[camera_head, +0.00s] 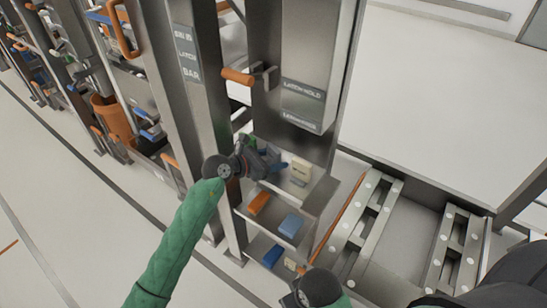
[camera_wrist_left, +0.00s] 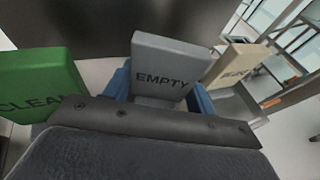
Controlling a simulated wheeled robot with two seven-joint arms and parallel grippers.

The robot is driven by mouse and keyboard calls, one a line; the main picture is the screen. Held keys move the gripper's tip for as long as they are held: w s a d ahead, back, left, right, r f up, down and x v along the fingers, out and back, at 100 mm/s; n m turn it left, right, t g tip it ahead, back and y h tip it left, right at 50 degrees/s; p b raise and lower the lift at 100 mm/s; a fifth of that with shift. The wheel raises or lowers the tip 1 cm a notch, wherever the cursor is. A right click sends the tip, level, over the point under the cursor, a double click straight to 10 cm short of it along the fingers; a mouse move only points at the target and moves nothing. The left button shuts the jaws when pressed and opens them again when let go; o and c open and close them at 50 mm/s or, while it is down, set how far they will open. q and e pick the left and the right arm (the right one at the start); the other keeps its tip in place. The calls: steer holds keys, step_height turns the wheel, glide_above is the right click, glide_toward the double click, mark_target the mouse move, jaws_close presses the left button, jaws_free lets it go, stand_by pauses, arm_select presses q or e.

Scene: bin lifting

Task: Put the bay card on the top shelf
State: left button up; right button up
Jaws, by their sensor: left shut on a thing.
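My left gripper (camera_head: 268,162) is at the upper tray of the small shelf unit (camera_head: 318,195). It is shut on a grey card marked EMPTY (camera_wrist_left: 166,72), which stands between blue parts in the left wrist view. A green card marked CLEAN (camera_wrist_left: 40,82) is on its left. A cream card (camera_wrist_left: 236,64) with partly legible lettering is on its right; the cream card also shows in the head view (camera_head: 300,170). The gripper hides most of the grey card in the head view. My right wrist is at the bottom edge; its fingers are not clear.
An orange block (camera_head: 259,203) and a blue block (camera_head: 291,225) lie on the tray below, with another blue block (camera_head: 272,256) lower down. A steel post (camera_head: 190,90) stands close left of my left gripper. An orange-handled latch (camera_head: 238,77) sticks out above it.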

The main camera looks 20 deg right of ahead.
steer(key=shift+w+a, duration=0.1)
arm_select(q)
steer(key=shift+f, duration=0.15)
steer(key=o, duration=0.8)
steer(key=shift+c, duration=0.2)
steer(key=shift+o, duration=1.3)
arm_select(e)
steer(key=shift+f, duration=0.4)
